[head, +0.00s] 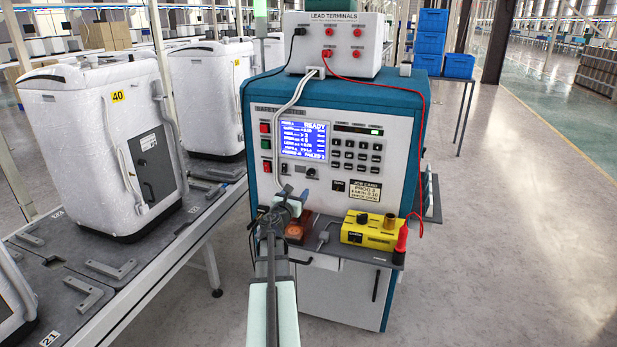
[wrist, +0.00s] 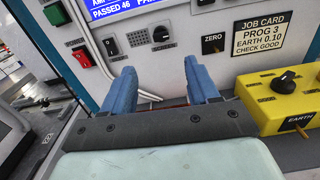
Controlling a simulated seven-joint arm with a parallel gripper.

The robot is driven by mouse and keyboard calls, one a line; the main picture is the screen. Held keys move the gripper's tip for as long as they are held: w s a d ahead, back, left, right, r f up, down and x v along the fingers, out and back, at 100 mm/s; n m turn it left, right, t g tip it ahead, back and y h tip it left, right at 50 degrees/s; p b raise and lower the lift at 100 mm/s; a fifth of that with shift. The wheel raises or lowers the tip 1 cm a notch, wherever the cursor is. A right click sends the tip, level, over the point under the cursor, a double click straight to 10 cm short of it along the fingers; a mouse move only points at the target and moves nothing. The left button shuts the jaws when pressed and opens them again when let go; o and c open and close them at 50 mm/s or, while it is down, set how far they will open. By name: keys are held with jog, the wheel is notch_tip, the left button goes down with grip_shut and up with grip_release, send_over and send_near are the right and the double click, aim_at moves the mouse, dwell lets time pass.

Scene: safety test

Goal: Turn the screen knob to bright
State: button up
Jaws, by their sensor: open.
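The tester's lit blue screen (head: 304,139) shows white text with "READY" at its top; its lower edge shows in the wrist view (wrist: 120,6). A small dark round knob (head: 311,172) sits on the panel just below the screen; in the wrist view it is the black knob (wrist: 161,34) with small marks under it. I cannot read its setting. My gripper (head: 294,194) is in front of the panel, below the knob. In the wrist view its blue fingers (wrist: 161,78) are apart with nothing between them, and the knob is ahead, apart from them.
A yellow box (head: 369,230) and red probe (head: 400,243) stand on the shelf. A white cable hangs beside the screen.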

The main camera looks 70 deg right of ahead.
aim_at(310, 174)
jog(key=shift+n, duration=0.3)
jog(key=d, duration=1.3)
jog(key=shift+d, duration=0.4)
jog(key=c, duration=1)
